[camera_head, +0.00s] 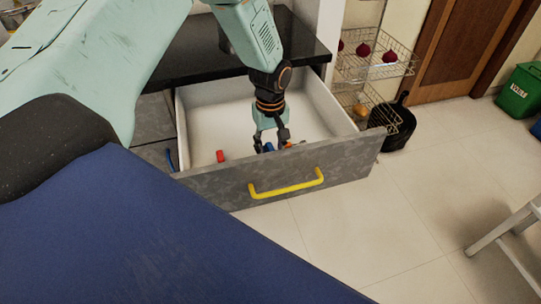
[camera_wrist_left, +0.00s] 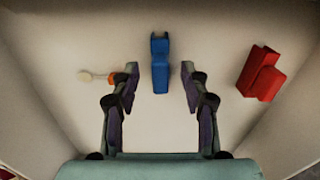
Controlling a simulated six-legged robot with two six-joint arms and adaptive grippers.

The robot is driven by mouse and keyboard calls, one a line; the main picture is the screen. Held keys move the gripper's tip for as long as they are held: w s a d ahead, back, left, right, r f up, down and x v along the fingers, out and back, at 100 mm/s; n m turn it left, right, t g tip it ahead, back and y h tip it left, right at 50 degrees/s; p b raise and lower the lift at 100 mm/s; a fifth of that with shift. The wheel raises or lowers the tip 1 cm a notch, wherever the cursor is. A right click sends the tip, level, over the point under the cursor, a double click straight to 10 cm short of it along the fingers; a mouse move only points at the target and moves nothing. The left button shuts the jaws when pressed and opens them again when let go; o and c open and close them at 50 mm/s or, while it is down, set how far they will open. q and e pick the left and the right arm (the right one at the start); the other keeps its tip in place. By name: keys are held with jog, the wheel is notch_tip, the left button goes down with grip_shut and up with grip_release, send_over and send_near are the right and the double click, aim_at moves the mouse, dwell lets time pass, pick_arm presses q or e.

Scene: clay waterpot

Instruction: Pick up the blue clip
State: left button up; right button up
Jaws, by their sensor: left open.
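The blue clip (camera_wrist_left: 160,62) lies on the floor of the open drawer (camera_head: 200,105). In the left wrist view it stands upright in the picture, between and a little beyond the fingertips. In the head view a small part of the blue clip (camera_head: 268,147) shows beside the fingers, which partly hide it. My left gripper (camera_head: 272,146) reaches down into the drawer near its front wall. Its two fingers (camera_wrist_left: 160,78) are apart, with nothing held between them. My right gripper is not in view.
A red clip (camera_wrist_left: 261,74) lies right of the blue one in the wrist view; it also shows in the head view (camera_head: 220,156). An orange and white item (camera_wrist_left: 122,79) lies by the other finger. The drawer's front wall with yellow handle (camera_head: 287,189) is close to the gripper.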

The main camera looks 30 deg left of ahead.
pick_arm(q)
notch_tip(320, 180, down, 2)
jog(key=shift+f, duration=0.15)
jog(key=shift+r, duration=0.2)
jog(key=shift+c, duration=0.6)
jog(key=c, duration=0.8)
